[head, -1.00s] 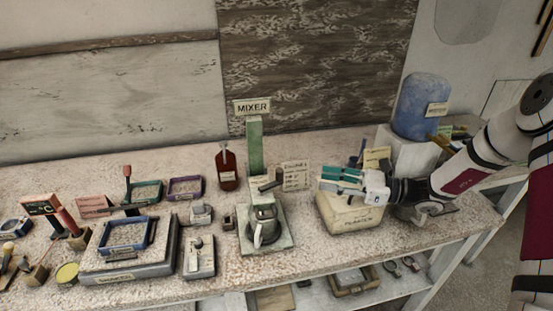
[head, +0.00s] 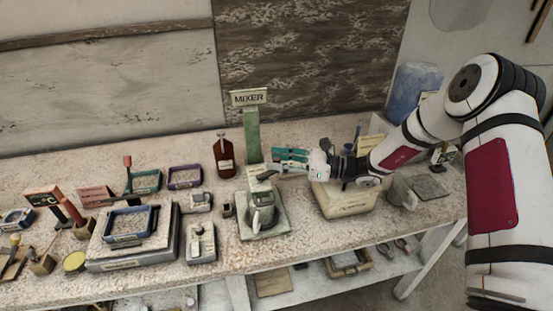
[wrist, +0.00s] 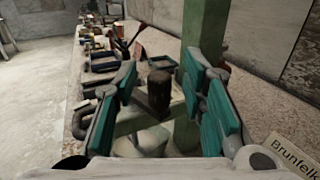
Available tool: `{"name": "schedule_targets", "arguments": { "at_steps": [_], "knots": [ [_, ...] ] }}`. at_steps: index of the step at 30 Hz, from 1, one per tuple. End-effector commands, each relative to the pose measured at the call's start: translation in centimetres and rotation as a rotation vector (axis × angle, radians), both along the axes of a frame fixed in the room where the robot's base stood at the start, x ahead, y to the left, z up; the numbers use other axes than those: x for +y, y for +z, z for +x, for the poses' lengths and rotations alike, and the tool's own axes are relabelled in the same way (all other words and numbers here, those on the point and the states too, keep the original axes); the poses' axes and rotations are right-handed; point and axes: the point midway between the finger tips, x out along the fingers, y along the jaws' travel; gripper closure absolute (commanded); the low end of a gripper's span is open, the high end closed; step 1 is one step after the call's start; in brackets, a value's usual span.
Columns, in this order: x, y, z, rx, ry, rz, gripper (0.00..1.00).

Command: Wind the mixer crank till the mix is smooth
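The mixer (head: 252,138) stands at the middle of the bench, with a green post and a "MIXER" sign. A grey jug (head: 261,217) stands on its base. The crank's dark knob (wrist: 158,90) shows in the wrist view, on a pale green arm beside the green post (wrist: 203,35). My gripper (head: 276,163) comes in from the right at crank height. In the wrist view my gripper (wrist: 159,74) is open, its teal-padded fingers on either side of the knob, with gaps visible. The mix inside the jug cannot be made out.
A brown bottle (head: 223,157) stands left of the post. A cream plaster bin (head: 343,200) sits under my wrist, right of the mixer. A blue-framed tray on a grey block (head: 128,228), a small grey device (head: 201,243) and several tools fill the left. The bench front near the mixer is clear.

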Motion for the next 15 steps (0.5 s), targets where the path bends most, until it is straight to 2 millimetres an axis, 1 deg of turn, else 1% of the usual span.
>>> {"name": "schedule_targets", "arguments": {
  "at_steps": [3,12,14,15],
  "knots": [
    [0.69,-0.01,0.04,0.0,0.001,-0.001,0.62],
    [0.81,-0.05,0.11,0.001,0.0,-0.001,0.62],
    [0.81,-0.05,0.11,0.001,0.0,-0.001,0.76],
    [0.8,-0.05,0.11,0.001,0.0,-0.001,0.85]
  ]
}}
